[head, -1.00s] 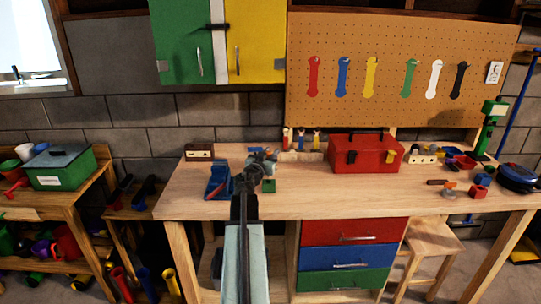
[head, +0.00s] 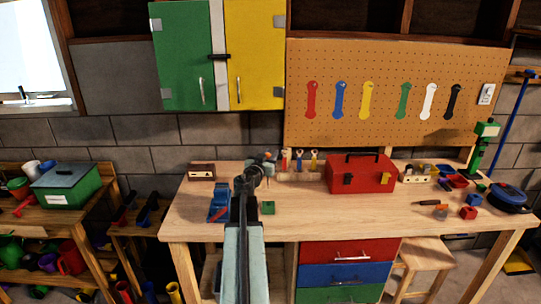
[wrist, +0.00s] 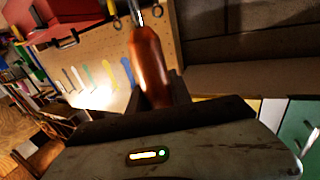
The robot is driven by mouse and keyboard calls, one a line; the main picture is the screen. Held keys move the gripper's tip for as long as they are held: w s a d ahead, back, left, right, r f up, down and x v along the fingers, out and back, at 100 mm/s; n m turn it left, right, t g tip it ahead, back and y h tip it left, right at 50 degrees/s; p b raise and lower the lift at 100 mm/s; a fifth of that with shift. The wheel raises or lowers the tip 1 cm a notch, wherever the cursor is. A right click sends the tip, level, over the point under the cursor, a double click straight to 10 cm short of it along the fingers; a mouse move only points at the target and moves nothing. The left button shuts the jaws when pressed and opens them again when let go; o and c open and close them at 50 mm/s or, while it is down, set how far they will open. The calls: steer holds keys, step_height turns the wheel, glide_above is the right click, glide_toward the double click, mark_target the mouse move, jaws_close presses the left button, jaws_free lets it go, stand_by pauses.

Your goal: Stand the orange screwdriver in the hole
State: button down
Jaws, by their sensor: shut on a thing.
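The orange screwdriver (wrist: 150,65) shows large in the wrist view, its glossy orange-brown handle between the jaws of my gripper (wrist: 158,98) and its metal shaft pointing away from the jaws. My gripper is shut on it. In the head view my gripper (head: 260,165) is over the back left of the workbench, and the screwdriver there is too small to tell clearly. A pale wooden rack (head: 288,177) with several upright tools, red, blue and yellow, stands just right of my gripper at the back of the bench. Its hole cannot be made out.
A red toolbox (head: 360,178) stands right of the rack. A blue vise-like thing (head: 219,205), a green block (head: 268,208) and a brown box (head: 201,171) lie near my arm. An orange-handled tool (head: 430,202) lies at the right. The bench's front middle is clear.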

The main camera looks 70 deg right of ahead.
step_height(320, 180, up, 4)
steer(key=p, duration=0.3)
steer(key=shift+f, duration=0.2)
steer(key=shift+s, duration=0.1)
